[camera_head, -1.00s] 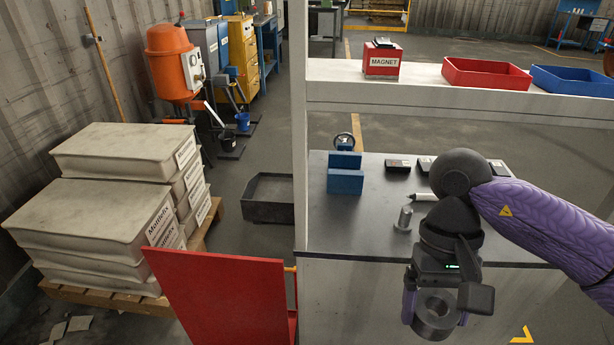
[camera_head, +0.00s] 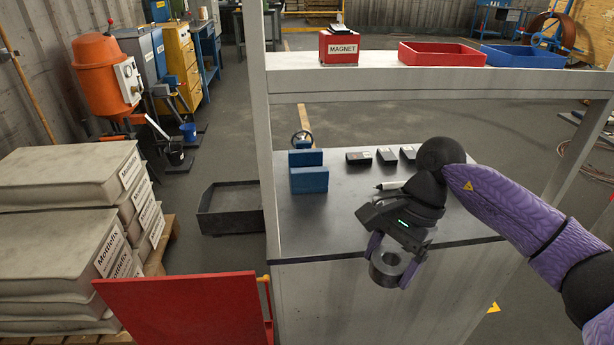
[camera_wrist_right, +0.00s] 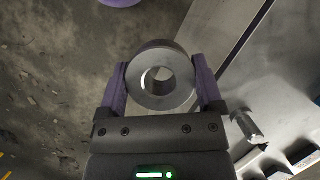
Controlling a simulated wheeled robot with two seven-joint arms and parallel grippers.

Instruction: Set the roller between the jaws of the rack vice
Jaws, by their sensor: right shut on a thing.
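The roller (camera_head: 384,270) is a grey metal ring with a central hole. My right gripper (camera_head: 394,262) is shut on it, one purple finger on each side, and holds it in front of the rack's front edge. The roller (camera_wrist_right: 161,78) also shows between the fingers of my right gripper (camera_wrist_right: 162,92) in the right wrist view. The blue rack vice (camera_head: 309,181) stands on the dark rack top to the left of the gripper, with two upright blue jaws and a handwheel behind. A gap shows between its jaws. My left gripper is not in view.
The dark rack top (camera_head: 340,213) is clear between vice and gripper. A marker (camera_head: 391,185) and several small dark boxes lie behind the gripper. A shelf (camera_head: 400,84) crosses above, with a white post (camera_head: 262,130) left of the vice. A red panel (camera_head: 185,308) stands at front left.

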